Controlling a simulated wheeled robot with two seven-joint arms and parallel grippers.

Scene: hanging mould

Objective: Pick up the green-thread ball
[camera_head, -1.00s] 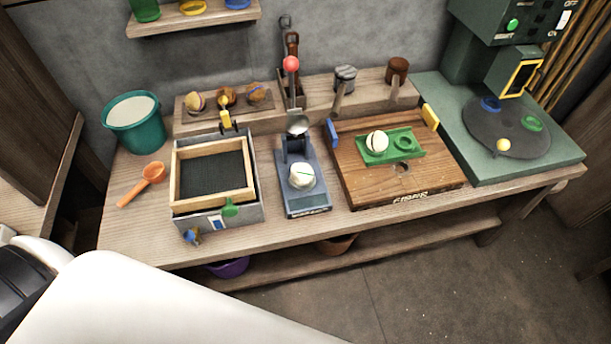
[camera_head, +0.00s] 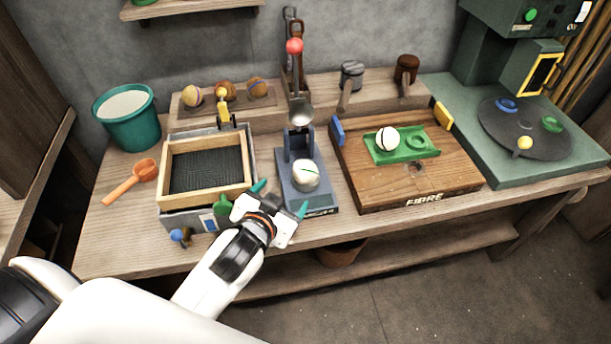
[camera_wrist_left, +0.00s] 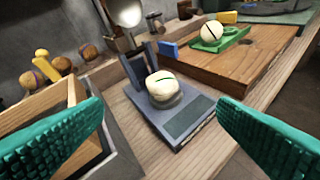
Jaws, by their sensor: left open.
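The green-thread ball (camera_head: 306,176) is white with a short green line and rests on the blue-grey press stand (camera_head: 324,200) under a raised spoon-like lever. In the left wrist view the ball (camera_wrist_left: 162,86) sits ahead, between and beyond my fingers. My left gripper (camera_head: 281,198) is open and empty, at the bench's front edge, just in front of and left of the ball. Its teal fingers frame the stand in the left wrist view (camera_wrist_left: 160,132). A second white ball with a dark line (camera_head: 387,139) sits on a green holder (camera_head: 425,155) to the right. My right gripper is not visible.
A wood-framed screen box (camera_head: 240,190) stands left of the press, with an orange scoop (camera_head: 130,183) and teal bucket (camera_head: 130,132) beyond. A wooden block marked FIBRE (camera_head: 455,185) lies close on the right.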

